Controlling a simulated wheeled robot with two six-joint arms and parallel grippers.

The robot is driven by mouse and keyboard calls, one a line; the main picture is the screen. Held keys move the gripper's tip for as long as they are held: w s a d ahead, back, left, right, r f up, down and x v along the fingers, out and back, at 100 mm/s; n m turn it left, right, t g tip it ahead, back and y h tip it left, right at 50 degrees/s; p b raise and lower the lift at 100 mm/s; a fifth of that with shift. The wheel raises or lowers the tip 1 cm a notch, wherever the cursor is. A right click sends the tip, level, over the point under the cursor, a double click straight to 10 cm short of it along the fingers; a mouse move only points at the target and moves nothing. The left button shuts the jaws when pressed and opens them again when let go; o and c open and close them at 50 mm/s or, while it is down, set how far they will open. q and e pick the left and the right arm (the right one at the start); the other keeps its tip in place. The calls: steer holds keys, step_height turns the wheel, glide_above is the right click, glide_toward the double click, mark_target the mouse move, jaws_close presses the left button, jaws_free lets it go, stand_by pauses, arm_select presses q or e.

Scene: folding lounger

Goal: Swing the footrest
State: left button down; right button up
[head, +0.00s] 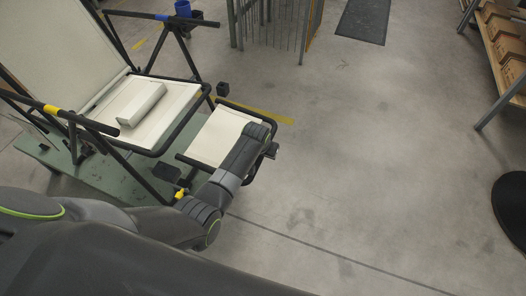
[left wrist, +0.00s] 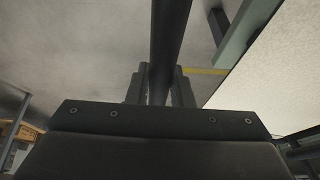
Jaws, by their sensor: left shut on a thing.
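The lounger's footrest (head: 213,137) is a cream panel in a black tube frame, in front of the seat (head: 165,118) in the head view. It sticks out from the seat's front edge, somewhat lower than the seat. My left gripper (head: 270,152) is at the footrest's outer right side, partly hidden by my arm. In the left wrist view, the dark frame tube (left wrist: 168,45) runs between the fingers of the left gripper (left wrist: 160,88), which is shut on it. The cream panel (left wrist: 275,75) shows to the right there. My right gripper is not in view.
The lounger has a tall backrest (head: 60,45) and black armrests with a blue band (head: 161,17) and a yellow band (head: 51,109). It stands on a green base (head: 100,185). A shelf with boxes (head: 505,45) is at upper right. The concrete floor right of the footrest is clear.

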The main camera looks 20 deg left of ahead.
arm_select(q)
steer(key=shift+w+r, duration=0.1)
steer(key=c, duration=1.3)
jaws_free()
steer(key=shift+r, duration=0.2)
steer(key=p+v, duration=0.4)
steer(key=v, duration=1.3)
steer(key=shift+s, duration=0.2)
steer(key=shift+d+f, duration=0.1)
steer(key=shift+f, duration=0.05)
